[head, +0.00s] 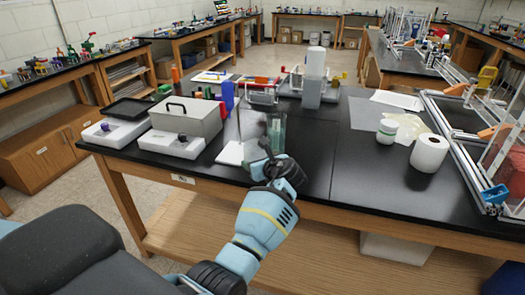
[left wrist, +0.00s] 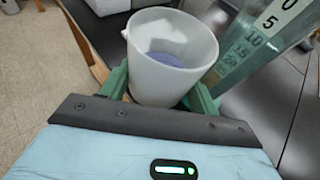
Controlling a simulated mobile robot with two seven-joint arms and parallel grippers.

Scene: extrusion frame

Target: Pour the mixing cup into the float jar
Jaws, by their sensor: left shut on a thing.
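The mixing cup (left wrist: 150,90) is a white tapered cup with a pale purple liquid inside. In the left wrist view it sits between the green fingers of my left gripper (left wrist: 163,97), which is shut on it. The cup looks close to upright. The float jar (left wrist: 262,42), a tall clear jar with a number scale, stands just right of the cup and behind it. In the head view the float jar (head: 276,133) stands near the bench's front edge, with my left gripper (head: 268,160) just in front of it. My right gripper is not in view.
A white plate with a thin upright rod (head: 230,153) lies left of the jar. A grey lidded box (head: 187,116) and white stirrer-like units (head: 172,144) stand farther left. A paper roll (head: 429,153) stands at right. The black bench top (head: 355,180) is clear right of the jar.

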